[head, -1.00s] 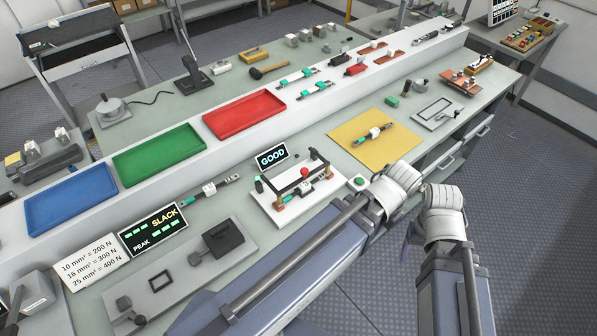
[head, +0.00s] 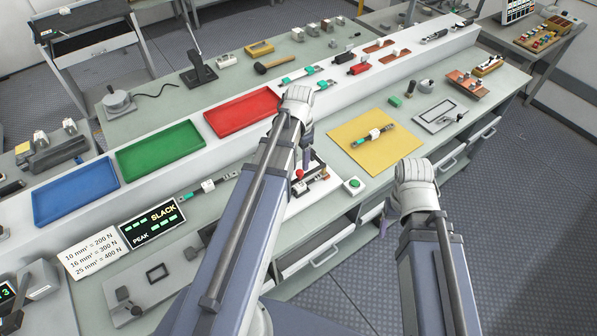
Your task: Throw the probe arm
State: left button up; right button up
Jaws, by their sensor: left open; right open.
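The probe fixture (head: 303,208) is a white-based tester on the bench, mostly hidden behind my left arm. The red knob (head: 299,174) of its probe arm shows just right of that arm; the rest of the probe arm is hidden. Part of a fuse shows at the fixture's right end. My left gripper (head: 306,138) is open, just above and beyond the red knob in the picture, fingers pointing down; contact with the probe arm cannot be told. My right gripper (head: 386,216) is open and empty off the bench's front edge.
A green button (head: 354,184) sits right of the fixture. A yellow mat (head: 352,158) with a fuse on it lies further right. The red tray (head: 240,114), green tray (head: 160,150) and blue tray (head: 75,192) stand on the raised shelf.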

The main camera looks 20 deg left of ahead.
aim_at(300, 172)
pick_arm(q)
notch_tip(300, 172, down, 7)
jog(key=b, duration=0.7)
jog(key=shift+f, duration=0.2)
jog(key=shift+d, duration=0.1)
jog(key=shift+c, duration=0.2)
grip_shut()
dwell(0.7)
